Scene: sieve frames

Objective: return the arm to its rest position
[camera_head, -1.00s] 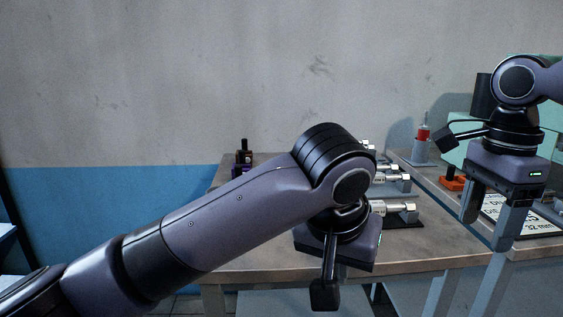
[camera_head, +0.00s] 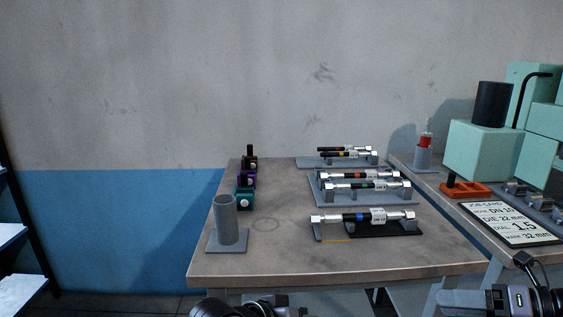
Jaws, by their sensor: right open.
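My right gripper (camera_head: 462,299) shows at the bottom right edge, low in front of the benches, with its body and green light partly cut off. It is open and nothing shows in it. Dark parts of my left arm's end (camera_head: 250,306) show at the bottom edge, below the table's front edge.
A wooden table (camera_head: 290,262) holds a grey tube on a base (camera_head: 227,224), several small coloured blocks (camera_head: 245,200) and hose assemblies on grey stands (camera_head: 365,218). At right a second bench holds a green machine (camera_head: 485,150), an orange part (camera_head: 465,189) and a job card (camera_head: 512,222).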

